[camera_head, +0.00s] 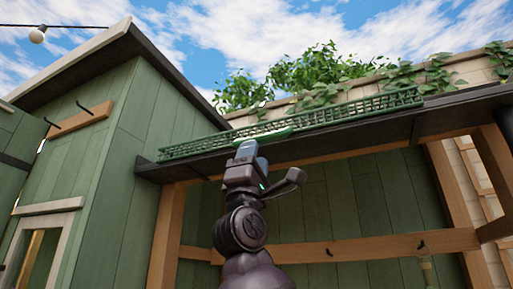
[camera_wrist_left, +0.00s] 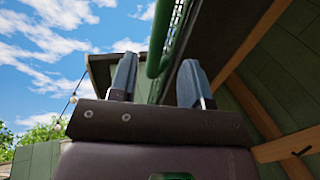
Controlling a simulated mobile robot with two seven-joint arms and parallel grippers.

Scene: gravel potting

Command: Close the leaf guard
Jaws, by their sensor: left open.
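The leaf guard (camera_head: 345,112) is a long green mesh strip. It stands up along the dark edge of the roof, with a lighter green handle bar (camera_head: 268,136) low at its middle. My left gripper (camera_head: 247,150) reaches up from below to this bar. In the left wrist view my left gripper (camera_wrist_left: 157,82) is open, with one blue-grey finger on each side. The green bar (camera_wrist_left: 158,50) shows between the fingers, with the mesh (camera_wrist_left: 181,15) beyond it. I cannot tell whether a finger touches the bar. My right gripper is not in view.
The dark roof edge (camera_head: 400,129) runs just under the guard. A green shed wall (camera_head: 135,135) stands to the left. Wooden posts (camera_head: 167,235) and a rail with hooks (camera_head: 380,246) lie below. Leafy plants (camera_head: 320,75) grow behind on a pale wall.

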